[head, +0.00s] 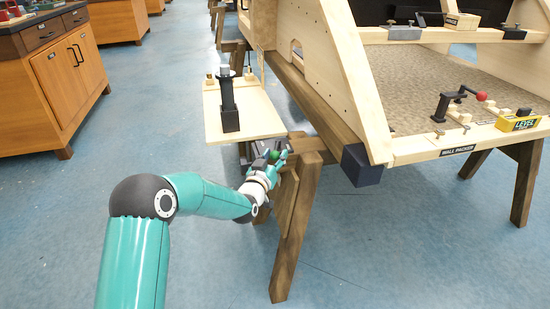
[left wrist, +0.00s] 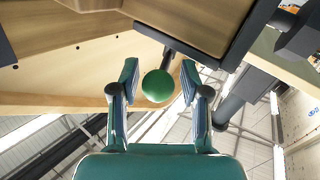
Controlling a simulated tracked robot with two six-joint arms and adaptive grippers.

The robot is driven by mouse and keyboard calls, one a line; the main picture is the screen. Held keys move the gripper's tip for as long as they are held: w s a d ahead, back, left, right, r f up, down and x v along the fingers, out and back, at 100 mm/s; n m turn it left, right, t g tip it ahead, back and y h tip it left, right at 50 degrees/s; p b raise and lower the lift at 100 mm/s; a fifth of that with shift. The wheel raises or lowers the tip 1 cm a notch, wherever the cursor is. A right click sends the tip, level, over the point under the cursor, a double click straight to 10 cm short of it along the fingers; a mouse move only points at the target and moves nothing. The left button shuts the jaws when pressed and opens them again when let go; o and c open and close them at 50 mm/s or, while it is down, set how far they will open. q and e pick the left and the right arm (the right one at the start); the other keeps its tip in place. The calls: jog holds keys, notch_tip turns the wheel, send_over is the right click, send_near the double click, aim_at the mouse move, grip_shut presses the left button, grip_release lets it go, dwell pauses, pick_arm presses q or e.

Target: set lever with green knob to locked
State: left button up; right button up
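The green knob (head: 274,155) shows below the front edge of a pale wooden board, right at my left gripper (head: 277,152). In the left wrist view the round green knob (left wrist: 158,86) lies between the two fingers of my left gripper (left wrist: 159,82), with a narrow gap on each side. The fingers are open and do not visibly touch it. A short dark lever rod (left wrist: 168,59) runs from behind the knob up to a dark bar. No lock marking can be read. My right gripper is in neither view.
The pale board (head: 256,112) carries a black upright post (head: 228,105). A wooden trestle (head: 293,210) stands just right of my gripper. A red-knobbed lever (head: 481,96) and a yellow level (head: 517,121) are on the big frame. Floor is clear at lower right.

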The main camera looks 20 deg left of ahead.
pick_arm(q)
jog(key=shift+o, duration=0.3)
jog(key=shift+s, duration=0.1)
jog(key=s, duration=1.1)
jog(key=shift+s+d, duration=0.2)
jog(key=shift+s, duration=0.15)
jog(key=shift+c, duration=0.2)
